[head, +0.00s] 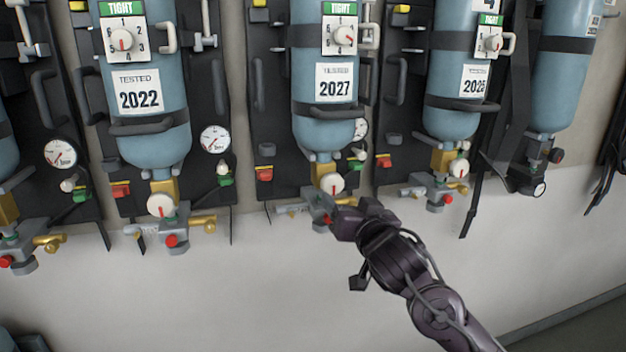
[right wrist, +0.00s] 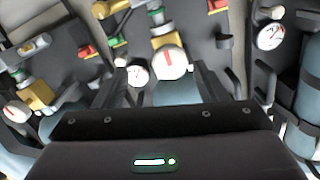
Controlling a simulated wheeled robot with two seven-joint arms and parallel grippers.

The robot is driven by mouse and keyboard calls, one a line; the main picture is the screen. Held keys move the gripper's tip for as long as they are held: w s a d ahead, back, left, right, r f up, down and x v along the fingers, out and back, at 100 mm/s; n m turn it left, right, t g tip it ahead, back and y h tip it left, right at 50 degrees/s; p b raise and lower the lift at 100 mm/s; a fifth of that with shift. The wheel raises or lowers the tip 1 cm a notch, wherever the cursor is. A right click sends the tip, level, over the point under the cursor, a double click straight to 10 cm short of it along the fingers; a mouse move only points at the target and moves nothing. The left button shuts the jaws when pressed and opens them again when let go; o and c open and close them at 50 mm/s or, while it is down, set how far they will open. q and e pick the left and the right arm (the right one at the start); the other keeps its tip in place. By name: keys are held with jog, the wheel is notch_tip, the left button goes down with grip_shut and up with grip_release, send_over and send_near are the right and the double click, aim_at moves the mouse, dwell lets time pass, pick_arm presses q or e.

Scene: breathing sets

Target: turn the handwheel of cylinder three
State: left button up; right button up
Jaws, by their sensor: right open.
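A blue cylinder (head: 325,75) marked 2027 hangs in the middle of the head view, third from the left counting the one cut by the edge. I cannot read a cylinder number on it. My left gripper is not in view.
Neighbouring cylinders marked 2022 (head: 150,70) and another (head: 452,75) hang on both sides, with similar valves below. Black backplates carry hooks, gauges and red and green fittings close to the gripper. The pale wall below the valves (head: 270,290) is clear.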

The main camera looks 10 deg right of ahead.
aim_at(334, 183)
jog(key=w+p, duration=0.1)
jog(key=w, duration=0.1)
jog(key=w+r+p, duration=0.1)
jog(key=w, duration=0.1)
jog(key=w+a+r+p, duration=0.1)
jog(key=w, duration=0.1)
jog(key=shift+w, duration=0.4)
jog(key=shift+w+f, duration=0.1)
jog(key=shift+w, duration=0.15)
jog(key=c, duration=1)
